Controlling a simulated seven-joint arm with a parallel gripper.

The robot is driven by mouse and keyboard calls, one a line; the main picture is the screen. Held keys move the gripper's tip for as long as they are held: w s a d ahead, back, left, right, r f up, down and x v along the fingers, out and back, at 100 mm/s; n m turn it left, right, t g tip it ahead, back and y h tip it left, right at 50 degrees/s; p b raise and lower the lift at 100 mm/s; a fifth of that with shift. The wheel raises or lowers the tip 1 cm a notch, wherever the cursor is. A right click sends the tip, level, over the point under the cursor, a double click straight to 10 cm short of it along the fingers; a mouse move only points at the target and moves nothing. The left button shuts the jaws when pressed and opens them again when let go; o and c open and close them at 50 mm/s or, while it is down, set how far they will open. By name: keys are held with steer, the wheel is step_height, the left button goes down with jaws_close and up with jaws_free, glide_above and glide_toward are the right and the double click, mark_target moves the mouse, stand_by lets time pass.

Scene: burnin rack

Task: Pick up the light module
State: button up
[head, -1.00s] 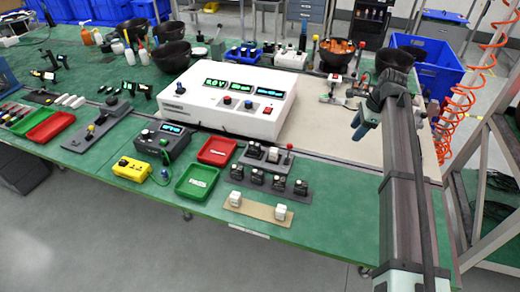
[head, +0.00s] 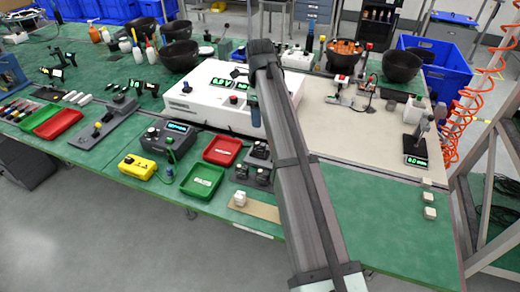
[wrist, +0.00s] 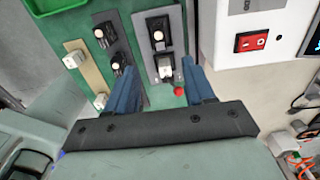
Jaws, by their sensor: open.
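Two white cube modules, one nearer (wrist: 72,60) and one by the left finger (wrist: 100,101), stand on a tan strip (wrist: 87,70) in the wrist view. One cube (head: 239,198) shows in the head view; my arm hides the other. Black-topped modules (wrist: 104,34) stand on dark grey plates beside it. Which one is the light module I cannot tell. My gripper (wrist: 157,66) is open, its blue fingers spread above the grey plate, with a pale-bodied module (wrist: 165,68) and a red ball (wrist: 179,91) showing between them.
The white console (head: 205,103) stands behind the plates. Green (head: 202,180) and red (head: 222,150) trays lie to their left. Three white cubes (head: 428,197) and a scale (head: 416,152) are at right. Green table right of my arm is mostly clear.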

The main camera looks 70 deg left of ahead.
mark_target(260, 144)
step_height(260, 144, down, 14)
steer(key=shift+r, duration=0.15)
stand_by(0.7)
jaws_close()
stand_by(0.3)
